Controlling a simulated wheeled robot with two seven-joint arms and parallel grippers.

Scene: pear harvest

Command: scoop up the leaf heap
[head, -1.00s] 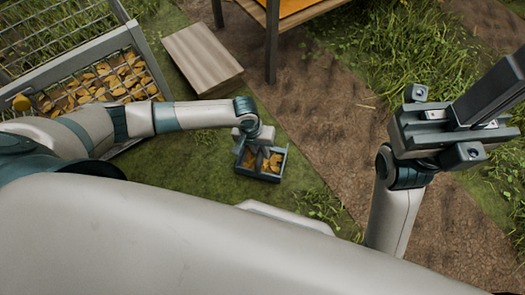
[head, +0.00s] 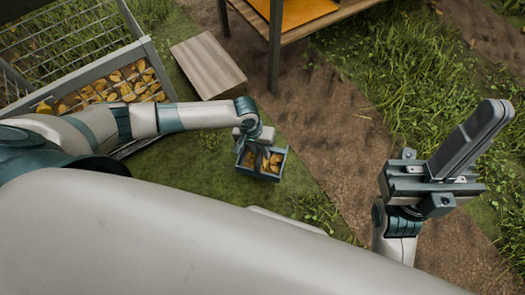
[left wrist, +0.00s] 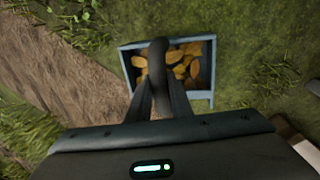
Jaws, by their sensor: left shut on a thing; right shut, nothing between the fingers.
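A small blue-grey scoop (head: 281,163) holds yellow-brown leaves (head: 265,157) in the head view, over the green grass. My left gripper (head: 250,143) is above it. In the left wrist view the scoop's rim (left wrist: 213,60) and the leaves (left wrist: 180,64) show beyond my fingers, which are shut on its dark handle (left wrist: 158,62). I cannot tell whether the scoop touches the ground. No separate leaf heap shows on the open ground. My right gripper (head: 492,118) is shut and empty, raised at the right.
A wire-mesh bin (head: 146,52) with many yellow-brown leaves stands at the left. A wooden table (head: 345,12) with an orange top stands at the top. A bare dirt path (head: 325,130) crosses the grass.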

